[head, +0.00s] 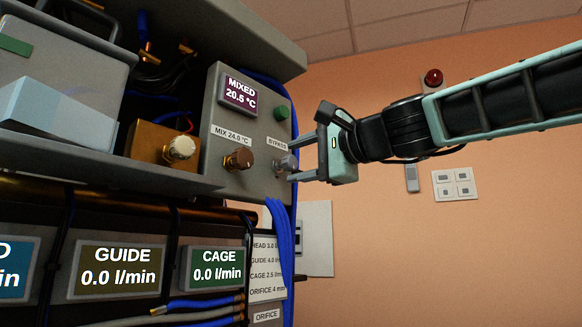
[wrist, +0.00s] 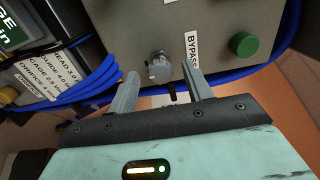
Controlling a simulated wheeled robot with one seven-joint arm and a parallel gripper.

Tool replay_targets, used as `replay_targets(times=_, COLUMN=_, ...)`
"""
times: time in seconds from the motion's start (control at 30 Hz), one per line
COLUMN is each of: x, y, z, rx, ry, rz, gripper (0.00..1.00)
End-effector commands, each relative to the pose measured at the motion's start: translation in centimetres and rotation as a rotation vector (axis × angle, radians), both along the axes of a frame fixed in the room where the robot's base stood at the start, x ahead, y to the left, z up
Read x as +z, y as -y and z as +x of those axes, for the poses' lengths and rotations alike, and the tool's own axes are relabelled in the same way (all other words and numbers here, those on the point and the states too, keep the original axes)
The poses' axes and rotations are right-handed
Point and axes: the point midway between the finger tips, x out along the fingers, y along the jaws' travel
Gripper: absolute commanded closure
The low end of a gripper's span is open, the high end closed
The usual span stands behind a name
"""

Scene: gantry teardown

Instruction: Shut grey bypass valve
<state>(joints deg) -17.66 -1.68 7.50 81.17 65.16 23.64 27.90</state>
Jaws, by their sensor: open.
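The grey bypass valve (head: 286,163) is a small grey knob on the grey panel, beside the "BYPASS" label at the panel's lower right. In the wrist view the knob (wrist: 159,67) shows with a pale mark on it, just beyond my fingertips and between their lines. My gripper (head: 305,158) comes from the right and is open around or just in front of the knob. In the wrist view its two fingers (wrist: 160,82) stand apart on either side of the knob. I cannot tell whether either finger touches it.
A brown mix knob (head: 238,160) sits left of the valve, and a green button (head: 281,113) above it. A "MIXED 20.5 °C" display (head: 240,92) tops the panel. Blue hoses (head: 282,245) hang below. A "CAGE 0.0 l/min" display (head: 217,268) is lower left. Free room lies right of the panel.

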Motion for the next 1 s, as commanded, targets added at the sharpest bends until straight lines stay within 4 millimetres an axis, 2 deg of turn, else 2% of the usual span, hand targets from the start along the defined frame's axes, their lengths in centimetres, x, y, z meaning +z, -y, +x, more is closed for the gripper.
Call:
replay_targets(times=0.5, x=-0.2, y=8.8, z=-8.3, rx=-0.002, ry=0.001, rz=0.001, gripper=0.5)
replay_targets(times=0.73, x=-0.3, y=10.3, z=-9.8, rx=0.001, ry=0.001, rz=0.001, gripper=0.5)
replay_targets(times=1.0, x=-0.1, y=10.7, z=-10.1, rx=0.0, ry=-0.003, rz=0.0, gripper=0.5)
